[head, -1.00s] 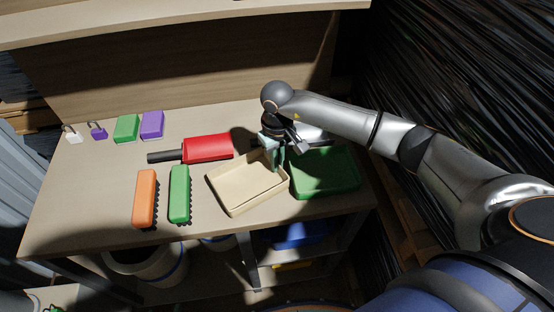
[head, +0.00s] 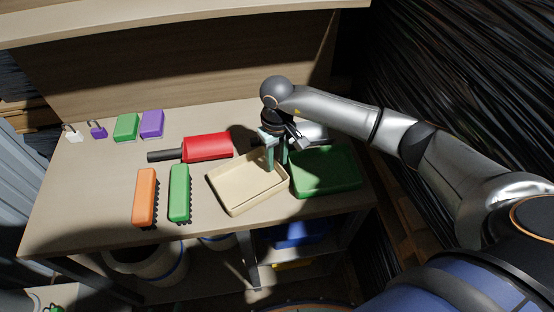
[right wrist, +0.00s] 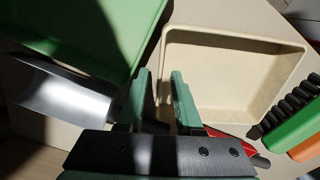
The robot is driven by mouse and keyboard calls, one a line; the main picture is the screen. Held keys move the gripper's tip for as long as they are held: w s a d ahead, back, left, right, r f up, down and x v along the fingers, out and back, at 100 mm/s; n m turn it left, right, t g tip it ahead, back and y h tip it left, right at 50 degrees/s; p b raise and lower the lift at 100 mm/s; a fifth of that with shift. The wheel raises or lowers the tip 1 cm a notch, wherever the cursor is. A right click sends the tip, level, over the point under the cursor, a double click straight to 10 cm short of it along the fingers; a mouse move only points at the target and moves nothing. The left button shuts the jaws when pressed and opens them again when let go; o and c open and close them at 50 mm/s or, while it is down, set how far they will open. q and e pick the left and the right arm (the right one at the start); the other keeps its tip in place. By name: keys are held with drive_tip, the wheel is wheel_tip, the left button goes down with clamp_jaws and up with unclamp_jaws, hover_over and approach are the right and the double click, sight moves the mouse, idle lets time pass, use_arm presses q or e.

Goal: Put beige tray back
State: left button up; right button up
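The beige tray (head: 226,204) lies flat and empty on the table, left of the green tray (head: 327,189). In the right wrist view the beige tray (right wrist: 235,109) is at upper right. My right gripper (head: 277,158) points down at the tray's back right edge. In the right wrist view its two green fingers (right wrist: 162,98) are apart, one over the tray's inside and one outside the wall, with the wall between them. I cannot tell whether they touch it. My left gripper is not in view.
A red dustpan (head: 208,147) lies behind left of the beige tray. A green brush (head: 180,193) and an orange brush (head: 145,196) lie to its left. Purple and green blocks (head: 127,128) and two padlocks (head: 97,130) sit at the back left. The front left of the table is clear.

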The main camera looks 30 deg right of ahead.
wheel_tip(320, 180, up, 11)
drive_tip(key=b, duration=0.1)
idle(0.4)
